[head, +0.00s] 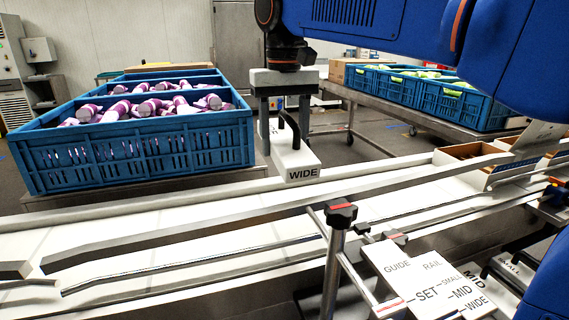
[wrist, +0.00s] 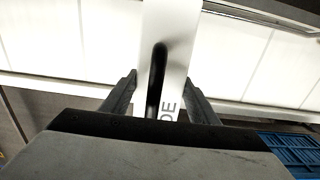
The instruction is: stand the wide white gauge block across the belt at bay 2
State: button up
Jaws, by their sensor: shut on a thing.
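The wide white gauge block (head: 302,160), marked WIDE and with a black handle, hangs under my gripper (head: 284,128). The fingers are shut on its handle. In the head view the block is over the far side of the belt (head: 180,222), apparently above its surface. In the wrist view the white block (wrist: 170,35) and its dark handle lie between the fingertips of my gripper (wrist: 160,82), with the pale belt (wrist: 255,55) behind. No bay 2 mark is readable, and the block's underside is hidden.
Metal guide rails (head: 190,222) run along the belt. A clamp post (head: 334,260) with a black knob and a guide rail sign (head: 425,280) stand at the near side.

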notch_tip(320, 180, up, 2)
jog(key=shift+s+r+g, duration=0.1)
jog(key=shift+r+g, duration=0.25)
jog(key=shift+g, duration=0.15)
jog(key=shift+s+d+f, duration=0.1)
jog(key=shift+f, duration=0.1)
notch_tip(320, 180, down, 18)
jog(key=shift+r, duration=0.25)
jog(key=shift+f, duration=0.6)
jog(key=o, duration=1.6)
jog(key=shift+f, duration=0.1)
